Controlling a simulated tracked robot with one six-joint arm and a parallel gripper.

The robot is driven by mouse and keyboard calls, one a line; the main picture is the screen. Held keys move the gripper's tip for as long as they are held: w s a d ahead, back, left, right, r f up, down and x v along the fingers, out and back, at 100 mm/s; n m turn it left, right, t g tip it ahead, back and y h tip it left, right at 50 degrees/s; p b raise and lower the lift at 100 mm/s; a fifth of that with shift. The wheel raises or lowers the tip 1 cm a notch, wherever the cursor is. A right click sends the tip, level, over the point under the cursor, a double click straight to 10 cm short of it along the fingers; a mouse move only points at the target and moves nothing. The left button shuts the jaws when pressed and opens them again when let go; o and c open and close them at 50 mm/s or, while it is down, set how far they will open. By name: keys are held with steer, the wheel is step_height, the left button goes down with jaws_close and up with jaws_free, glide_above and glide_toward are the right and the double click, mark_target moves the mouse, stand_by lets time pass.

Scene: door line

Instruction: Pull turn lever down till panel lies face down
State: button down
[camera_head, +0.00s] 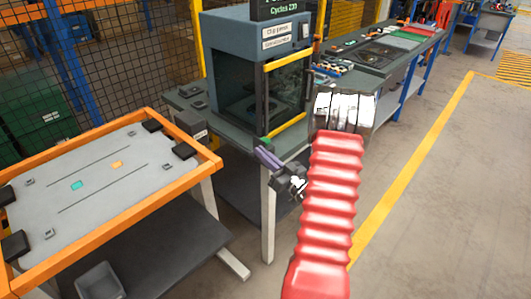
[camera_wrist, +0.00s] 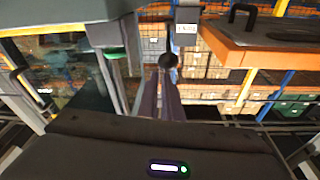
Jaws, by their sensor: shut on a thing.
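The panel (camera_head: 100,170) is a grey plate in an orange frame (camera_head: 130,226) at the left of the head view. The side with a teal piece and an orange piece shows upward. Part of the orange frame (camera_wrist: 262,54) also shows at the upper right in the wrist view. The turn lever's black ball knob (camera_wrist: 168,60) shows below a labelled grey box (camera_wrist: 187,28). My gripper (camera_head: 263,152) has purple fingers, seen in the wrist view too (camera_wrist: 168,78), and they are shut on the knob. The lever's shaft is mostly hidden.
A dark-windowed cabinet (camera_head: 232,60) with yellow bars stands on the bench just behind my gripper. A grey bin (camera_head: 100,282) sits below the panel. Mesh fencing (camera_head: 100,60) runs behind. Clear floor (camera_head: 440,210) lies at the right.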

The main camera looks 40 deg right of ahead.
steer(key=shift+a+f+g, duration=0.15)
steer(key=shift+a+f, duration=0.1)
steer(key=shift+f, duration=0.25)
steer(key=shift+a+f+g, duration=0.15)
steer(key=shift+a+f, duration=0.1)
steer(key=shift+f, duration=0.25)
steer(key=shift+r, duration=0.1)
step_height(320, 180, up, 6)
steer(key=d+f, duration=0.1)
steer(key=d, duration=0.1)
steer(key=s+f, duration=0.4)
steer(key=s, duration=0.5)
steer(key=shift+s+a+f, duration=0.2)
steer(key=shift+a+f, duration=0.05)
steer(key=shift+a, duration=0.1)
